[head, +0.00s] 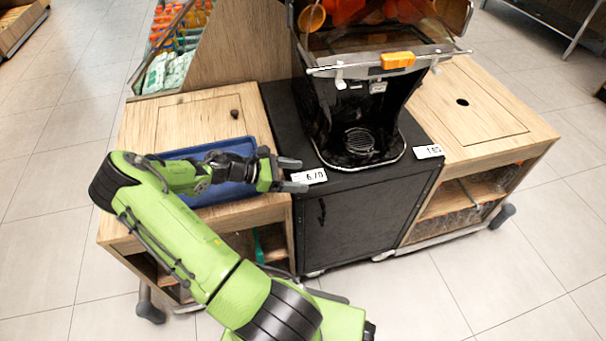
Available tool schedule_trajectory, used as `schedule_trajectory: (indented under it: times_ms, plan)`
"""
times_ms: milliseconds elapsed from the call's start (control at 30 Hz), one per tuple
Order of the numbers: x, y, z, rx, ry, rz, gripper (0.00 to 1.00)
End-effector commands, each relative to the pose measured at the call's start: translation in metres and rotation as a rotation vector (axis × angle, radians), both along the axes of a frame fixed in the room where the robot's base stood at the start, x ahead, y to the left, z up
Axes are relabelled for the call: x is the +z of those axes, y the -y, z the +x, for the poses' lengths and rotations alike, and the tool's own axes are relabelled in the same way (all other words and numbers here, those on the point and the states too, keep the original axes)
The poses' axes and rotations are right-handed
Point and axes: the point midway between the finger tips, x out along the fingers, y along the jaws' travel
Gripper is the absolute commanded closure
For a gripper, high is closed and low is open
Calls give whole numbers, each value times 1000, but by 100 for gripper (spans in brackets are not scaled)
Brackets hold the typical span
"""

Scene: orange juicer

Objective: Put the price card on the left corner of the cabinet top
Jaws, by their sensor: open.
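A white price card (310,176) with dark digits is at the left front corner of the black cabinet top (330,184). It appears to lie flat there. My gripper (292,175) comes in from the left, its two fingers apart and pointing at the card. The fingertips are at the card's left end; whether they touch it I cannot tell. A second white price card (428,151) lies at the right front corner of the same cabinet top.
A black juicer (357,120) with an orange handle stands on the cabinet behind the card. A blue tray (212,150) sits on the left wooden counter (150,125), partly under my arm. A right wooden counter (480,95) has clear space.

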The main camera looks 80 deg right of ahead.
Motion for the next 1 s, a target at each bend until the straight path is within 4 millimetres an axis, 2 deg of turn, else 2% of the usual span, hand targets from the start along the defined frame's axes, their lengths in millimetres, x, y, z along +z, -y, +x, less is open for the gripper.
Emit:
schedule_trajectory:
  times_ms: [33, 100, 300, 433, 667, 767, 867, 1000]
  plan:
    - [11, -6, 14, 8, 2, -1, 25]
    - [20, -14, 30, 6, 1, -2, 25]
    - [36, -33, 66, 3, 1, -5, 25]
    - [39, -39, 76, 0, 0, -4, 25]
    - [39, -40, 78, -2, 3, -4, 25]
    - [43, -49, 84, -17, 73, -3, 25]
    - [55, -74, 100, -58, 249, 7, 25]
    - [82, -126, 129, -134, 556, 42, 25]
